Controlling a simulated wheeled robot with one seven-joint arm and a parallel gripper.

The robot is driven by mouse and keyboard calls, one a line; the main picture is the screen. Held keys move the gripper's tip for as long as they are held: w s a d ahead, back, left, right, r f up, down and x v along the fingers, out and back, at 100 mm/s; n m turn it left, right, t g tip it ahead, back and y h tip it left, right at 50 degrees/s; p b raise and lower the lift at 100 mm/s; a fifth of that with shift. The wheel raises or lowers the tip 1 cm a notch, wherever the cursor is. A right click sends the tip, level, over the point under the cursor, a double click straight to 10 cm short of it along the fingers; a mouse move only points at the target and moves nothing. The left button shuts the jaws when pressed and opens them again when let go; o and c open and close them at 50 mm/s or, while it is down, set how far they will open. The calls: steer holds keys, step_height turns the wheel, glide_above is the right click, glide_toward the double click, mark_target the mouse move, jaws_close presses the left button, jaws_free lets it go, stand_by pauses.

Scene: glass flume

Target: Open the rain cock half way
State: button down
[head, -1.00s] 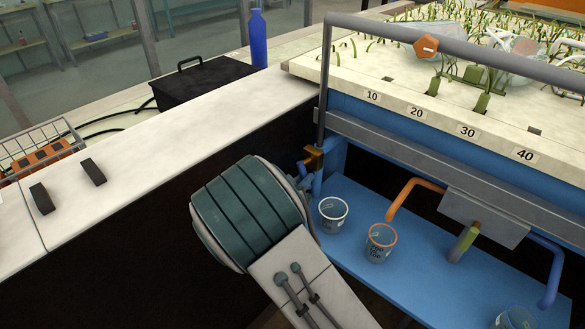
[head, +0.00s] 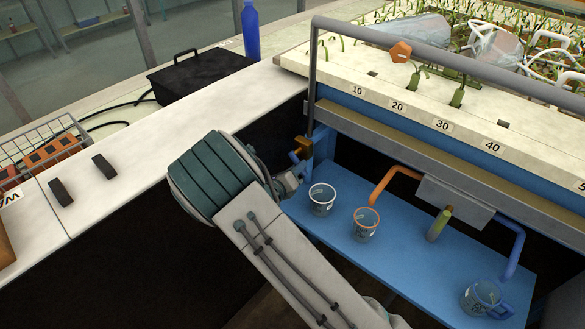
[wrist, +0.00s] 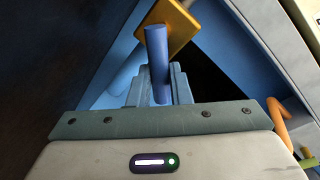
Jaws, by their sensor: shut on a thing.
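The cock (head: 304,147) is a brass-coloured fitting at the blue frame's left corner in the head view. It shows as an ochre block at the top of the wrist view (wrist: 176,24). A blue lever (wrist: 157,55) stands out from it towards my gripper. My gripper (wrist: 154,88) is shut on this lever; the lever's near end lies between the grey fingers. In the head view my gripper (head: 290,182) is small, just below the cock, partly hidden by my wrist. The lever's exact angle is hard to tell.
A clear cup (head: 321,199) and an orange-rimmed cup (head: 365,224) stand on the blue shelf (head: 400,248) close right of my gripper. A blue-handled jug (head: 485,299) is farther right. Orange pipe (head: 393,179) and white counter (head: 130,158) are nearby.

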steer(key=c, duration=1.3)
jaws_free()
steer(key=v, duration=1.3)
steer(key=shift+s+a, duration=0.25)
steer(key=shift+s, duration=0.05)
